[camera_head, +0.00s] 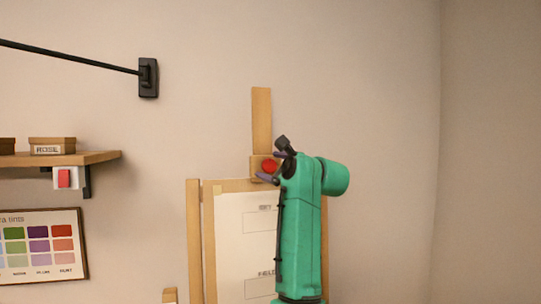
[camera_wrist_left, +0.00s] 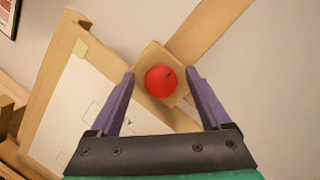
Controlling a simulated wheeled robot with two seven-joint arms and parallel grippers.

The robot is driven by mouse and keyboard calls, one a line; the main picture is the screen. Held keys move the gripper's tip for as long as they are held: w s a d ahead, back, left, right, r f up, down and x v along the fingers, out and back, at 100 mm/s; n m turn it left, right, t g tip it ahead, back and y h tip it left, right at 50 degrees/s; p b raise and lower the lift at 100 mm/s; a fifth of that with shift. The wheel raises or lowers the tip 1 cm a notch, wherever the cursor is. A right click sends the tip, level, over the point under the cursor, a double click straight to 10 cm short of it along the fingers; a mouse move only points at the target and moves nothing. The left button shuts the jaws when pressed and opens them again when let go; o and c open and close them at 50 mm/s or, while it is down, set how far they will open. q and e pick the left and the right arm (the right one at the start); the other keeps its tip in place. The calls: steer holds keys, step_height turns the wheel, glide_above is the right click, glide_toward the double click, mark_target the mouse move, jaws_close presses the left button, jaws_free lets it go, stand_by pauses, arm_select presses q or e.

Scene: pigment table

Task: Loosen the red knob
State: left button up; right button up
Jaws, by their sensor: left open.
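The red knob (camera_head: 269,166) sits on a wooden block on the easel (camera_head: 194,240), at the foot of its upright post (camera_head: 261,115). In the left wrist view the round red knob (camera_wrist_left: 161,81) lies between the two purple fingers, with a gap on each side. My left gripper (camera_head: 270,167) is open in front of the knob and partly overlaps it in the head view. In the wrist view the left gripper (camera_wrist_left: 161,76) holds nothing. I cannot tell how far the fingertips are from the knob in depth. My right gripper is not in view.
A white sheet (camera_head: 235,225) with printed boxes is on the easel below the knob. A wooden shelf (camera_head: 100,158) with boxes and a colour chart (camera_head: 40,246) are on the wall at left. A black rod (camera_head: 80,58) is above. The wall at right is bare.

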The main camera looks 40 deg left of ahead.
arm_select(q)
steer(key=shift+w+a, duration=0.15)
steer(key=shift+a, duration=0.05)
steer(key=shift+w+f, duration=0.25)
jaws_close()
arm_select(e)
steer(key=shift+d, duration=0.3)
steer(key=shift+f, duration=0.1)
